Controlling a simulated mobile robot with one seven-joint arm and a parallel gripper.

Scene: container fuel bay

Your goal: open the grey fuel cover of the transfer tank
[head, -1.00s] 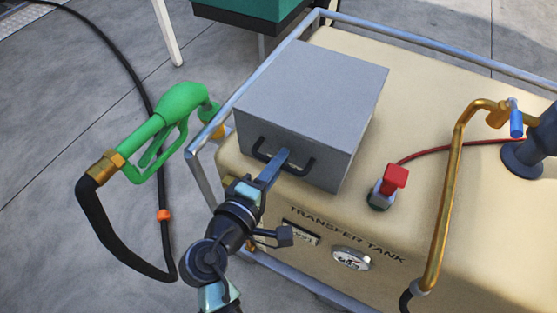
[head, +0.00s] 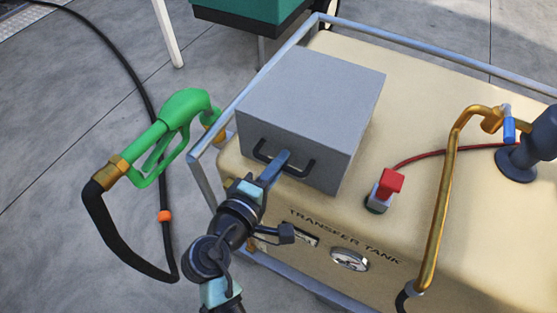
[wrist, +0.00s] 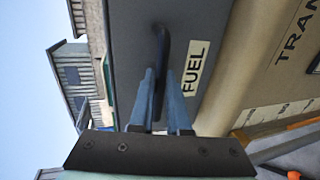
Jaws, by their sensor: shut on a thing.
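The grey fuel cover (head: 312,100) is a box-shaped lid on the near left part of the beige transfer tank (head: 430,210). It sits down on the tank and looks closed. A black bar handle (head: 304,170) runs across its front face. My gripper (head: 281,160) is shut on this handle, near its middle. In the wrist view the blue fingers of my gripper (wrist: 165,85) close around the dark handle (wrist: 163,50), and the cover's front (wrist: 135,35) carries a white FUEL label (wrist: 195,68). The far side of the cover is hidden.
A green fuel nozzle (head: 170,130) with a black hose hangs at the tank's left side. A metal rail (head: 270,65) frames the tank. Right of the cover are a red-capped fitting (head: 387,185), a red cable and a brass pipe (head: 447,200). The space above the cover is clear.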

